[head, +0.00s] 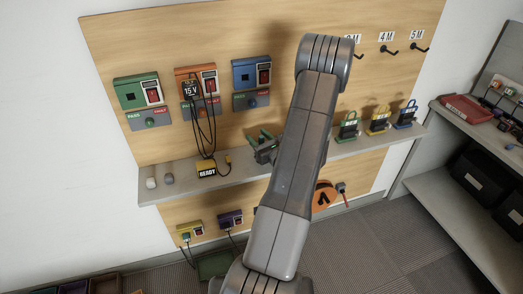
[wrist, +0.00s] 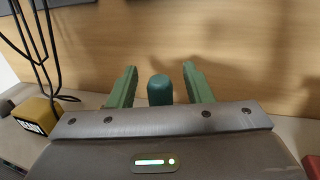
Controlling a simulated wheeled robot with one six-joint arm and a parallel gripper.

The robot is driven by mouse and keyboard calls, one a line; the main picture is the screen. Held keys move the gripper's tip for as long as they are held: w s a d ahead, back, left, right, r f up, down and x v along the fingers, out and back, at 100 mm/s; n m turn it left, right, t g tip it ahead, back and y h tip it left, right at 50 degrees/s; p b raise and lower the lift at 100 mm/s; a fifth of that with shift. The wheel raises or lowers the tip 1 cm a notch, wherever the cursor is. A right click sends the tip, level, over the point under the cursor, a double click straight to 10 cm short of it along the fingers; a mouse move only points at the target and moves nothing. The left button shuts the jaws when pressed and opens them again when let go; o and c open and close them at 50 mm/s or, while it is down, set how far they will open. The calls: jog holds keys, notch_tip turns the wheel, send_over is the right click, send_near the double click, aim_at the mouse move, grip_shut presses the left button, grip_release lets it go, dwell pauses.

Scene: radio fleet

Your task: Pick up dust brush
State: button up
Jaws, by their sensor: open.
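My gripper (wrist: 159,69) is open, with its two green fingers spread apart in the wrist view. A dark teal, round-topped upright object (wrist: 160,91), which looks like the dust brush's handle, stands between the fingers with gaps on both sides. Its lower part is hidden behind my gripper body. In the head view my gripper (head: 263,143) is just above the shelf, partly covered by my arm. I cannot make out the brush there.
The shelf (head: 225,183) runs along a wooden board (head: 208,47). A yellow READY box (head: 207,169) with black cables stands left of my gripper. Powered boxes (head: 250,75) hang above.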

grip_shut()
jog(key=shift+r, duration=0.1)
dwell(0.3)
